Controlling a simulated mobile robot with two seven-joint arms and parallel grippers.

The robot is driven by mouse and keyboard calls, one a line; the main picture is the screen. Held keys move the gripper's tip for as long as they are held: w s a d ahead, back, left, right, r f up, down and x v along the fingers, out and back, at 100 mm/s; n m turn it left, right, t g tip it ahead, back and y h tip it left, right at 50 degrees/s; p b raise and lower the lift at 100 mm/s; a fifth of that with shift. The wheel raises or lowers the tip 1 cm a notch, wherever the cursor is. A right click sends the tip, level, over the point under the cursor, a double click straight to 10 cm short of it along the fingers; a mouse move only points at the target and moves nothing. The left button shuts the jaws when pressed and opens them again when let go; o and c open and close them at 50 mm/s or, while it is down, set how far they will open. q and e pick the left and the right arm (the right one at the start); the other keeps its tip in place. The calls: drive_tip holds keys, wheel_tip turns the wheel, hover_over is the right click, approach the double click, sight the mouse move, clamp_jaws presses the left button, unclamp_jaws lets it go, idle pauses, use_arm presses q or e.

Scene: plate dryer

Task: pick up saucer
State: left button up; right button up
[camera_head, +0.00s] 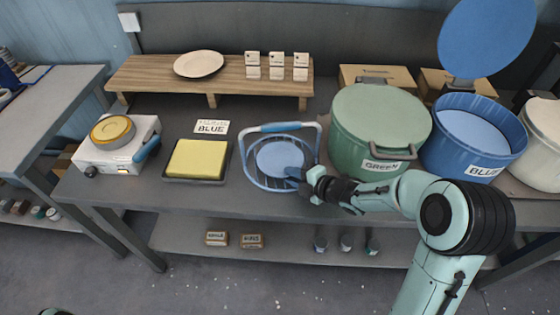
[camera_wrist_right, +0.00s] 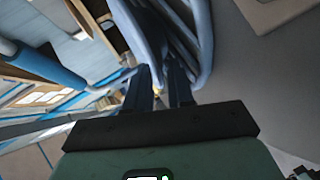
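A round blue saucer (camera_head: 280,158) sits inside a blue wire basket (camera_head: 250,172) with a raised handle, near the front of the table. My right gripper (camera_head: 302,180) is at the basket's right front side, by the saucer's right edge. In the right wrist view its two dark fingers (camera_wrist_right: 167,88) stand apart with a gap between them. A blue curved edge (camera_wrist_right: 142,40) comes down towards that gap; I cannot tell whether they touch it. The fingertips are partly hidden.
A green pot (camera_head: 350,125) and a blue pot (camera_head: 445,155) with its lid raised stand right of the basket. A yellow sponge on a black tray (camera_head: 225,175) lies left. A white plate (camera_head: 198,63) rests on the wooden shelf (camera_head: 140,80) behind.

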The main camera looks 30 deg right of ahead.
drive_tip(key=shift+w, duration=0.1)
drive_tip(key=shift+c, duration=0.3)
clamp_jaws()
